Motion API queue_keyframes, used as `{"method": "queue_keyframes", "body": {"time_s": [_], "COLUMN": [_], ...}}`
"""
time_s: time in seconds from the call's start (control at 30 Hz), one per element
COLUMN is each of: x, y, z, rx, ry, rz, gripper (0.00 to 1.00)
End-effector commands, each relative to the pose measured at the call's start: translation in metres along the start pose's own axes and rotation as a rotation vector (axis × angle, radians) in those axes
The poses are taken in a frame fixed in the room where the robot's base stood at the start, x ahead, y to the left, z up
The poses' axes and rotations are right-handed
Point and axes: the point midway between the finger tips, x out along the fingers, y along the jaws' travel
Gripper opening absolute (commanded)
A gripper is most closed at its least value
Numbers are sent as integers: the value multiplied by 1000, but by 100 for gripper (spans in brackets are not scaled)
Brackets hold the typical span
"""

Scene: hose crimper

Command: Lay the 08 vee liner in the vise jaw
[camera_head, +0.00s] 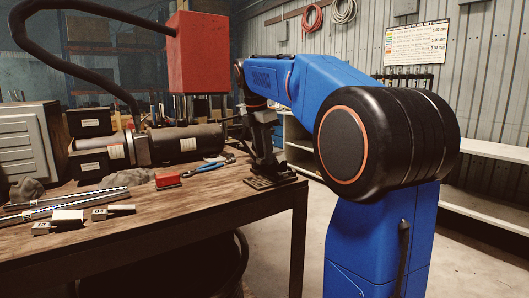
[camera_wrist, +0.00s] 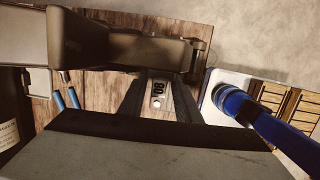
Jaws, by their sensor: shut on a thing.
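My gripper (camera_wrist: 160,98) is shut on the 08 vee liner (camera_wrist: 158,90), a small pale block with a dark "08" mark between the two black fingers. In the wrist view the dark vise (camera_wrist: 118,48) lies just above the liner in the picture; I cannot tell whether they touch. In the head view my gripper (camera_head: 264,120) is over the vise (camera_head: 270,172) at the bench's right corner. The liner is not discernible there, and the vise jaw opening cannot be made out.
The wooden bench (camera_head: 190,210) holds liners marked 12 (camera_head: 45,229) and 04 (camera_head: 108,213), metal rods (camera_head: 65,202), a red-topped brush (camera_head: 168,180) and blue pliers (camera_head: 213,165). A red machine (camera_head: 205,50) stands behind.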

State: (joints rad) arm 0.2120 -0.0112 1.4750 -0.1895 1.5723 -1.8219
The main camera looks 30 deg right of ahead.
Motion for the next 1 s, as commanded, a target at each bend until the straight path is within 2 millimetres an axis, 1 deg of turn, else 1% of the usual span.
{"method": "queue_keyframes", "body": {"time_s": [0.03,0.47,0.5,0.57,0.6,0.73,0.83,0.93,1.0], "x": [34,35,35,35,35,33,27,15,2], "y": [-2,-2,-2,-2,-2,-2,-2,-2,-2], "z": [-10,-10,-10,-10,-10,-10,-9,-9,-9], "rx": [-8,-8,-8,-8,-8,-8,-8,-8,-8], "ry": [31,31,31,31,31,30,30,28,26], "rz": [-72,-72,-72,-72,-72,-71,-69,-64,-59], "gripper": [8,8,33,47,48,48,48,49,49]}}
